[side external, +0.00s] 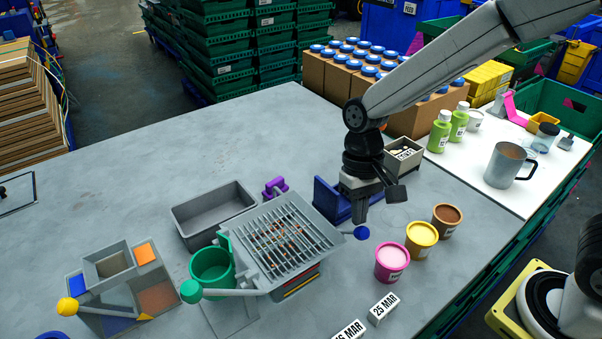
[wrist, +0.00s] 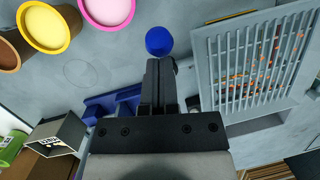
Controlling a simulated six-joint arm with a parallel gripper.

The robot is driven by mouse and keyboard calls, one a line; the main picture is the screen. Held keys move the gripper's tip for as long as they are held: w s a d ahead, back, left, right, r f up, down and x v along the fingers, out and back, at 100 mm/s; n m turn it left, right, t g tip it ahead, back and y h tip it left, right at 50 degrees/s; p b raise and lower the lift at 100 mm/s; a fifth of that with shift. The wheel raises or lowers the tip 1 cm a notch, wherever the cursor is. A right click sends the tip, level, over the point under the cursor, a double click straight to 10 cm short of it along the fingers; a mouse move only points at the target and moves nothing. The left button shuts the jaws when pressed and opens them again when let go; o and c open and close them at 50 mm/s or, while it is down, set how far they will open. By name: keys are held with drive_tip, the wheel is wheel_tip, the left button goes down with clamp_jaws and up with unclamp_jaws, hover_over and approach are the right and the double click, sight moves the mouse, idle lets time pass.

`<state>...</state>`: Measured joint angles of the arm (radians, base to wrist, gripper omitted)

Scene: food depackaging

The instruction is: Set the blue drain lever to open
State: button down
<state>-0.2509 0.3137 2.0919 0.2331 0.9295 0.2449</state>
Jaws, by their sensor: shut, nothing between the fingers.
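The blue drain lever (side external: 361,233) ends in a round blue knob at the right side of the grey grated drain unit (side external: 318,222). The blue knob (wrist: 159,41) also shows in the wrist view, just beyond my fingertips. My gripper (side external: 359,216) points down beside the lever, with its fingers together and nothing between them. In the wrist view my gripper (wrist: 158,66) is shut close to the knob; whether it touches cannot be told. The lever's arm is partly hidden behind the fingers. Orange bits lie under the grate.
A blue bracket (side external: 331,200) stands just behind my gripper. Pink (side external: 391,263), yellow (side external: 421,239) and brown (side external: 446,219) cups stand to the right. A green-knobbed lever (side external: 192,291) and green cup (side external: 212,268) are at left. Front-centre table is clear apart from date cards (side external: 383,308).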

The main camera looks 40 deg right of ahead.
drive_tip(key=shift+w, duration=0.1)
drive_tip(key=w+v, duration=0.1)
drive_tip(key=v, duration=1.2)
drive_tip(key=shift+d, duration=0.2)
drive_tip(key=shift+w+f, duration=0.1)
drive_tip(key=shift+f, duration=0.05)
drive_tip(key=s+d+f+t, duration=0.1)
drive_tip(key=s+d+f, duration=0.2)
drive_tip(key=f, duration=0.1)
drive_tip(key=s+d+f+n+t+h, duration=0.1)
drive_tip(key=s+d+f+t, duration=0.1)
drive_tip(key=f, duration=0.3)
drive_tip(key=s+d+f+t, duration=0.2)
drive_tip(key=s+d+f, duration=0.1)
drive_tip(key=d+f, duration=0.1)
drive_tip(key=shift+s+d+f+n+h, duration=0.25)
drive_tip(key=shift+s+d+n+h, duration=0.05)
drive_tip(key=shift+s+n, duration=0.1)
